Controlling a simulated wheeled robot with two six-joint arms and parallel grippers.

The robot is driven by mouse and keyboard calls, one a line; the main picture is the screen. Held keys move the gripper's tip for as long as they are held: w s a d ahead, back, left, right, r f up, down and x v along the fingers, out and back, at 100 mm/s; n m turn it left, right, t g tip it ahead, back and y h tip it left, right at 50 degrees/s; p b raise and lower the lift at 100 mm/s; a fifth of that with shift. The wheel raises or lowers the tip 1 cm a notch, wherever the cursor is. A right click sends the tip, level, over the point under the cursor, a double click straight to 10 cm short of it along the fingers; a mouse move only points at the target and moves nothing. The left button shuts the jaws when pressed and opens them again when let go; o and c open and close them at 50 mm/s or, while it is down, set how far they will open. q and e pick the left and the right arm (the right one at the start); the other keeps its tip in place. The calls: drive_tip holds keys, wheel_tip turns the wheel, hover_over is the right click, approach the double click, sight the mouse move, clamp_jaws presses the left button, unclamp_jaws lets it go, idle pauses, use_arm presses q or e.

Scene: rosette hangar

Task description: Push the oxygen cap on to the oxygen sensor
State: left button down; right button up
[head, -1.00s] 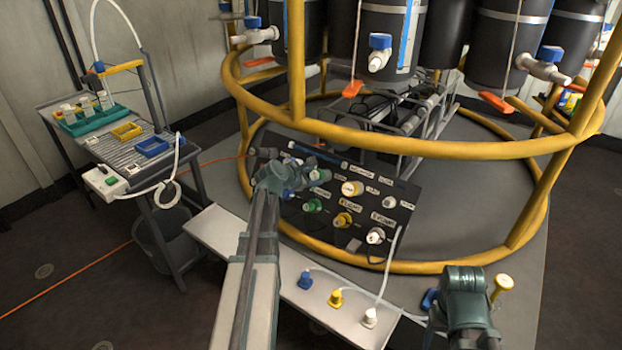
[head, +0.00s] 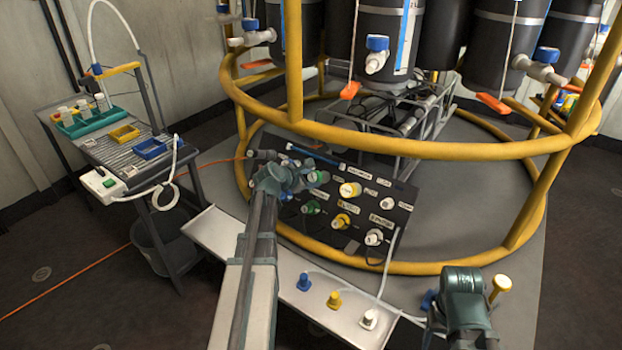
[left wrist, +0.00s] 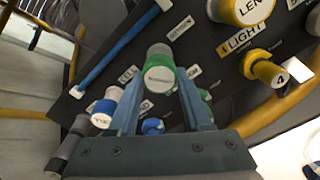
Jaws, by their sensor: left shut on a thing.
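My left gripper (head: 306,179) is at the upper left part of the dark sensor panel (head: 330,232). In the left wrist view its two fingers (left wrist: 158,82) are shut on a pale-faced green cap (left wrist: 159,77), which looks like the oxygen cap; its label is too small to read. The cap shows as a green bit at the gripper in the head view (head: 318,177). My right gripper's fingers are not seen.
Yellow and white fittings (head: 342,221) stand close by on the panel. A blue bar (left wrist: 115,52) lies along its edge. A yellow ring rail (head: 400,146) passes above. A white shelf (head: 260,262) with blue, yellow and white plugs lies in front.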

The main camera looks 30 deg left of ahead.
use_arm(q)
drive_tip(key=shift+w+f, duration=0.25)
drive_tip(key=shift+w, duration=0.2)
idle(1.1)
drive_tip(key=shift+c, duration=1.3)
unclamp_jaws()
drive_tip(key=p+v, duration=0.6)
drive_tip(key=v, duration=0.7)
drive_tip(key=shift+s+r+p, duration=0.2)
drive_tip(key=shift+s+p, duration=0.15)
drive_tip(key=shift+p, duration=0.05)
